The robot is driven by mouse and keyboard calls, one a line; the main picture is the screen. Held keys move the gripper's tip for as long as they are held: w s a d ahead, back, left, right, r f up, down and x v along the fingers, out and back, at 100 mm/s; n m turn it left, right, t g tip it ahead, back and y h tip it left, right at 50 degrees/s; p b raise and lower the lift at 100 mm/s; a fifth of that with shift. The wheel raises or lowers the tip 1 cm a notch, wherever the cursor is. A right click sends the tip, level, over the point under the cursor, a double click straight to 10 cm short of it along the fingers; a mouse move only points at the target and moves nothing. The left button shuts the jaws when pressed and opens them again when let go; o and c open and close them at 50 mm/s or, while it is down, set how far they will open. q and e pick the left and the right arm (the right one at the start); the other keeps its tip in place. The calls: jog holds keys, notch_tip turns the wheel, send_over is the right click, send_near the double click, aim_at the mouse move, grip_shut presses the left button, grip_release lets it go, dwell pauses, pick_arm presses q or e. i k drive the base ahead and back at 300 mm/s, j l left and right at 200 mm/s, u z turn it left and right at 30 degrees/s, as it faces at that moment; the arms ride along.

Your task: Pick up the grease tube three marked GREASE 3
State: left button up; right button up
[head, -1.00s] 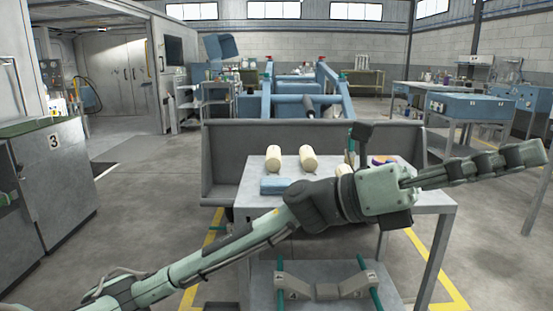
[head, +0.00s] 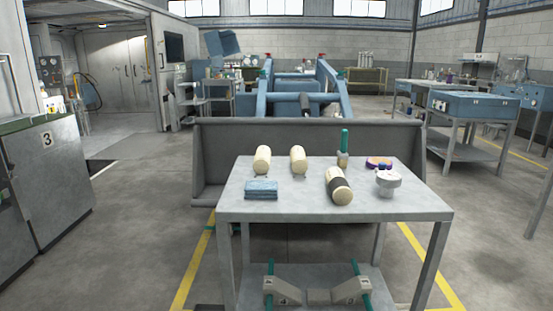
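Three cream cylinders, which look like grease tubes, lie on the grey metal table. One is at the left (head: 262,160) and one beside it (head: 298,160). The third (head: 338,187) lies nearer the front and right, with a wide dark band around it. No GREASE 3 marking can be read on any of them, so I cannot tell which is tube three. Neither of my grippers is in view.
The table (head: 300,208) also holds folded blue cloths (head: 261,190), a green-handled brush or tool (head: 344,148), a purple-and-orange item (head: 379,163) and a white-topped pot (head: 388,182). A grey panel (head: 225,150) stands behind. The tabletop's front middle is clear.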

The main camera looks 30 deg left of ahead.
aim_at(261, 164)
jog(key=i+l+u, duration=0.45)
jog(key=i+l, duration=0.3)
jog(key=i, duration=0.15)
